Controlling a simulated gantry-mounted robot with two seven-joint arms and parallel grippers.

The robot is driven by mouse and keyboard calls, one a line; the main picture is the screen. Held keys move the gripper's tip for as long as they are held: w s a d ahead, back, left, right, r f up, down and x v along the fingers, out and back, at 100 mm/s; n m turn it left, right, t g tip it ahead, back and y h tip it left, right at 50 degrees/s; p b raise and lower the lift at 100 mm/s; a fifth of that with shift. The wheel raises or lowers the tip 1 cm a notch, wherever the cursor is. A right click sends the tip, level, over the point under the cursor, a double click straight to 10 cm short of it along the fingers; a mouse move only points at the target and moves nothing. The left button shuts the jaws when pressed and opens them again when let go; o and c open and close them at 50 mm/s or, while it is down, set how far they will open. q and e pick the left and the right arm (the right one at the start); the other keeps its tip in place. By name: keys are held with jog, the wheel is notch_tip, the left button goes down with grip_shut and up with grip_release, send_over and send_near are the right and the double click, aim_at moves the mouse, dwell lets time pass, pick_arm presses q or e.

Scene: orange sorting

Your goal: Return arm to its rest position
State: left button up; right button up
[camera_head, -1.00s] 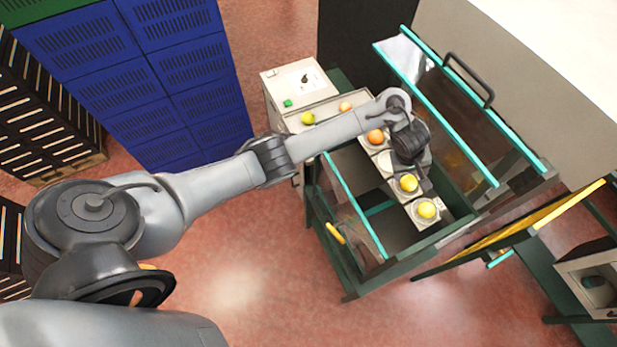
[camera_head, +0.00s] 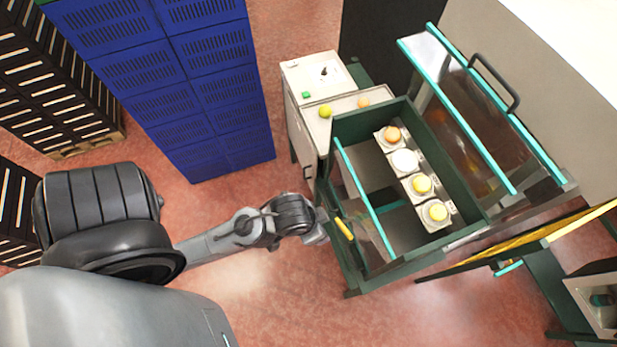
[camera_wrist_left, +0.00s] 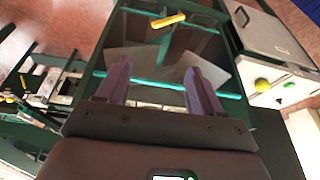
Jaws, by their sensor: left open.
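My left arm comes in from the left in the head view. Its wrist end (camera_head: 312,228) is beside the near left side of the green-framed sorting machine (camera_head: 345,262), outside its open top. Beyond the fingers are the machine's dark panel, teal bars and a yellow handle (camera_wrist_left: 168,20). My right gripper is not in view.
Blue crates (camera_head: 215,90) are stacked at the upper left, with dark crates (camera_head: 55,80) further left. A glass cover (camera_head: 455,95) stands on the machine's right. Open floor (camera_head: 270,290) lies at the front.

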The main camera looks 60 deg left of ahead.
pick_arm(q)
jog(key=shift+s+a+r+m, duration=0.15)
jog(key=shift+s+a+r, duration=0.05)
jog(key=shift+s, duration=0.35)
jog(key=shift+s+a+r+m, duration=0.15)
jog(key=shift+s+a+r, duration=0.05)
jog(key=shift+s, duration=0.35)
dwell(0.4)
